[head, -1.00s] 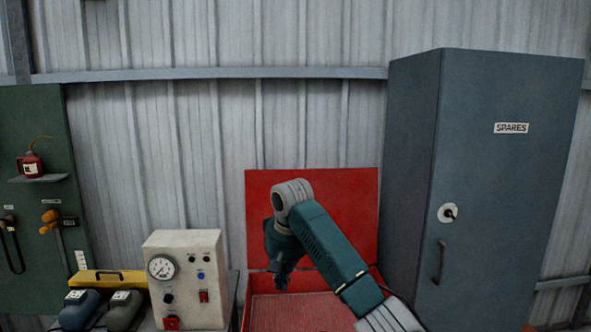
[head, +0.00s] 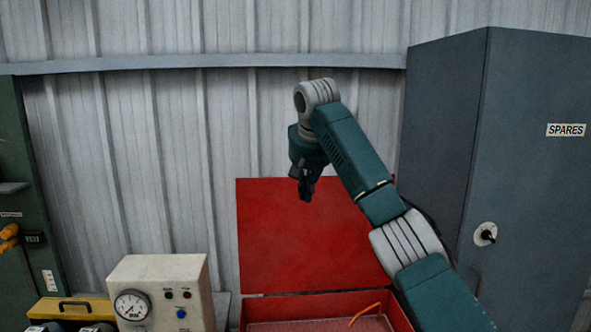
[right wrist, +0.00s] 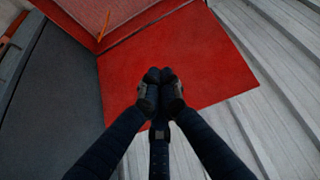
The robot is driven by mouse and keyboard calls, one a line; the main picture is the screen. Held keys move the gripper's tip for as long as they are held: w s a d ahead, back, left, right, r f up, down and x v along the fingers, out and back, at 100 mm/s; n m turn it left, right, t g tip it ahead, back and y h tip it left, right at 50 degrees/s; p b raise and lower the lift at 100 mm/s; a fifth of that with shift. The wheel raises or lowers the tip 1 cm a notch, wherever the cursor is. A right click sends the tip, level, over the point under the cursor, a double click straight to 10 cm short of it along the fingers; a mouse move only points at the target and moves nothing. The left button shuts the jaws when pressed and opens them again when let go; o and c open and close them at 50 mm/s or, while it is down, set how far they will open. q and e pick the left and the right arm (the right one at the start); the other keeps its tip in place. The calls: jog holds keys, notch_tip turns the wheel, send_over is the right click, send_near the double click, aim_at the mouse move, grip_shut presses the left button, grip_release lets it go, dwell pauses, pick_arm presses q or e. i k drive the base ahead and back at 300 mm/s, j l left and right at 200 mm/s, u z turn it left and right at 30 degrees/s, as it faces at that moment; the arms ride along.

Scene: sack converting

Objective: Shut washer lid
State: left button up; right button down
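The red washer lid (head: 300,240) stands open and upright behind the red washer basin (head: 275,306), against the corrugated wall. My right gripper (head: 306,195) hangs in front of the lid's top edge, fingers pointing down. In the right wrist view the lid (right wrist: 190,60) fills the space beyond the fingertips (right wrist: 160,76). The fingertips are drawn together with nothing seen between them. I cannot tell whether they touch the lid. My left gripper is not in view.
An orange curved piece (head: 364,314) sticks up in the basin. A grey SPARES cabinet (head: 525,150) stands close on the right. On the left are a cream gauge box (head: 160,290) and a yellow case (head: 65,308). The wall (head: 150,160) is right behind the lid.

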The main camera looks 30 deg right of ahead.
aim_at(287, 244)
jog(key=i+l, duration=0.85)
jog(key=i, duration=0.15)
